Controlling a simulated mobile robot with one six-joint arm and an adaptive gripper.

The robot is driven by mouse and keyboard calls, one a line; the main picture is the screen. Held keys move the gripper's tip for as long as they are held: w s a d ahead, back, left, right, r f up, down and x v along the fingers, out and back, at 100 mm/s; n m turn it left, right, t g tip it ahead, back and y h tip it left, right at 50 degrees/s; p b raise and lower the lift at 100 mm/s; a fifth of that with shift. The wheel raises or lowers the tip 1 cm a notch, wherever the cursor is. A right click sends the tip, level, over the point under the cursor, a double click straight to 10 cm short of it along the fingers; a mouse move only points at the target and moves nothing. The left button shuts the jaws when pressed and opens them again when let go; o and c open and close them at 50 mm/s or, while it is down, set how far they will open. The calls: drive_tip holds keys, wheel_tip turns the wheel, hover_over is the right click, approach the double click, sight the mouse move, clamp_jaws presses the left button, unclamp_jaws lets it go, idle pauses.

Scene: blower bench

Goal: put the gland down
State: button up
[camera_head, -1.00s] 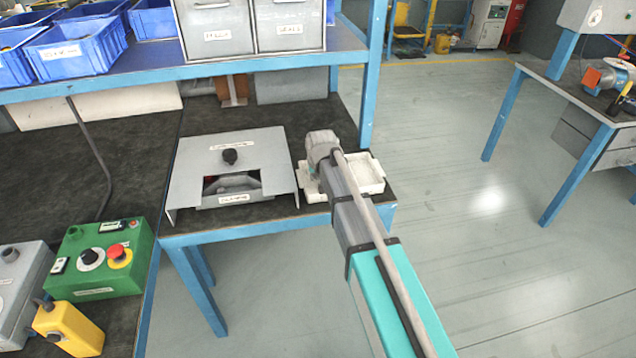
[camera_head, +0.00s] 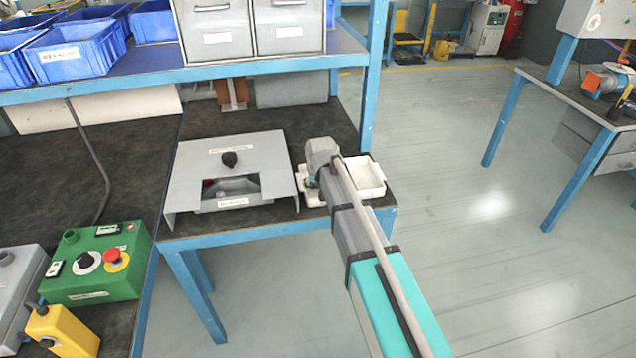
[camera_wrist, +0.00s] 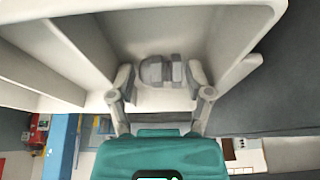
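The gland (camera_wrist: 162,71) is a small grey ribbed cylinder with a rounded left end, lying crosswise in the wrist view. My gripper (camera_wrist: 161,76) has one finger at each end of it, with no clear gap, and looks shut on it. The gland is low inside a pale tray (camera_wrist: 75,40), whose walls surround it; whether it touches the floor of the tray I cannot tell. In the head view my gripper (camera_head: 312,182) is over the left part of the white tray (camera_head: 370,177), largely hidden by my wrist, and the gland is hidden.
A grey metal cover (camera_head: 190,173) with a black knob stands just left of the tray. A green control box (camera_head: 97,262) is at the lower left. A blue shelf (camera_head: 150,62) with bins (camera_head: 70,50) overhangs the bench. A blue post (camera_head: 372,75) rises behind the tray.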

drive_tip(key=shift+r, duration=0.15)
drive_tip(key=p+v, duration=1.1)
drive_tip(key=v, duration=0.1)
idle(0.6)
idle(0.8)
drive_tip(key=s+d+f+m+g+h, duration=0.1)
drive_tip(key=s+d+m+g, duration=0.2)
drive_tip(key=s+d, duration=1.7)
drive_tip(key=shift+s+d+f+g, duration=0.35)
drive_tip(key=shift+d+g, duration=0.35)
drive_tip(key=shift+d, duration=0.5)
drive_tip(key=shift+r, duration=0.1)
drive_tip(key=shift+c, duration=0.6)
